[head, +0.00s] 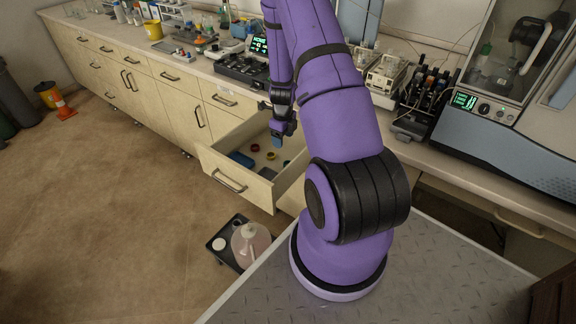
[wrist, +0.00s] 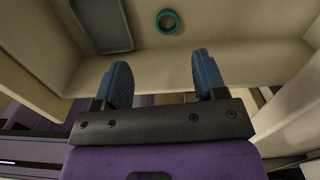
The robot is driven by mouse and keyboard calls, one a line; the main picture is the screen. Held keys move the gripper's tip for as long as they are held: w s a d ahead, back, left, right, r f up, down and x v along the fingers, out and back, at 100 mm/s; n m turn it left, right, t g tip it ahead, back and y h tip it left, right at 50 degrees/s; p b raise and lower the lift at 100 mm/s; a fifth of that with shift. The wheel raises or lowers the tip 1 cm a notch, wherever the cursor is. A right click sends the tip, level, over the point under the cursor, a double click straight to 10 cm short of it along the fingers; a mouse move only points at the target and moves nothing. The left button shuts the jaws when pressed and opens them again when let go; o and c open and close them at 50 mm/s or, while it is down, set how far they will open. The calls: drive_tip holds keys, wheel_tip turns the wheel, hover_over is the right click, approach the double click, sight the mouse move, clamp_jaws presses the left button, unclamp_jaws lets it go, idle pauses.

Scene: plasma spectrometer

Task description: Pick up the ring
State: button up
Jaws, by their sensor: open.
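A teal ring (wrist: 159,22) lies flat on the floor of the open drawer, near the top of the wrist view. My gripper (wrist: 162,70) is open and empty, its two blue fingers apart; the ring is beyond the fingertips in the picture and is not touched. In the head view my gripper (head: 277,140) points down over the open drawer (head: 222,164). Small round items, one red (head: 255,147) and one dark and yellowish (head: 271,157), lie in the drawer there; I cannot tell the teal ring apart in that view.
A grey-blue tray-like item (wrist: 103,22) lies left of the ring; it seems to be the blue-grey item (head: 242,159) in the head view. Drawer walls stand close around. The counter (head: 205,70) above holds instruments. A bottle (head: 250,244) stands on a low black cart.

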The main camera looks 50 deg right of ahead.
sight(287, 161)
drive_tip(key=shift+m, duration=0.5)
drive_tip(key=f, duration=0.8)
drive_tip(key=s+d+f, duration=0.1)
drive_tip(key=f, duration=0.3)
drive_tip(key=shift+f, duration=0.35)
drive_tip(key=c, duration=1)
drive_tip(key=shift+r, duration=0.1)
